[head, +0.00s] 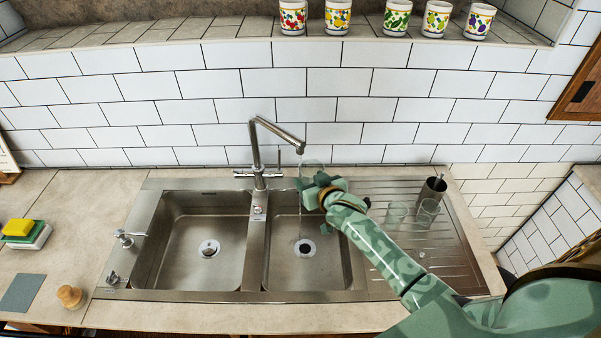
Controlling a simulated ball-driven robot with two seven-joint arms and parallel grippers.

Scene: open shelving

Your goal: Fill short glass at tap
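My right gripper (313,187) is over the right basin, just right of the tap's spout. A clear glass (313,165) shows faintly at its far side, and the gripper appears shut on it; the fingers hide much of the glass. The steel tap (257,155) stands behind the divider between the basins, its spout angled right. A thin stream of water (299,225) falls below the spout into the right basin, close beside the gripper. I cannot tell whether water enters the glass. My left gripper is not in view.
Two clear glasses (396,214) (428,211) and a dark cup (432,190) stand on the drainboard (440,250). The left basin (205,225) is empty. Sponges (22,230) lie on the left counter. Several patterned cups (338,17) stand on the ledge above.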

